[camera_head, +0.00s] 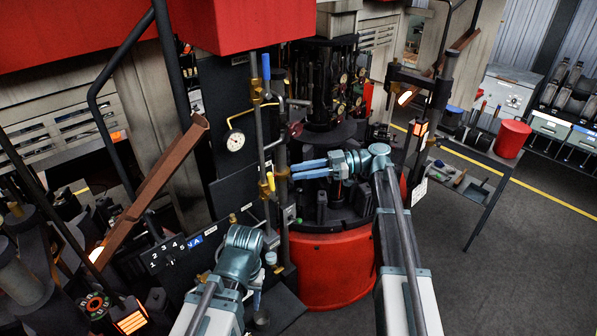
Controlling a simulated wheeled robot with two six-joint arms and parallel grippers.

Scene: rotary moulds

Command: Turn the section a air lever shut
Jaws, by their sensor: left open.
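A blue-handled lever (266,67) stands upright at the top of a vertical pipe, above a brass valve fitting, in the head view. I cannot read a label that marks it as section a. Another brass fitting (270,183) sits lower on the piping. My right gripper (294,171) points left, its two blue fingers parallel with a narrow gap and nothing seen between them. Its tips are beside the pipes, below and right of the blue lever; contact cannot be told. My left gripper (258,285) is low in front, well below the lever, its fingers mostly hidden behind its wrist.
A round pressure gauge (235,140) sits left of the pipes. A red round machine base (331,268) stands below my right gripper. A numbered panel (170,252) and a brown sloping chute (160,185) are at left.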

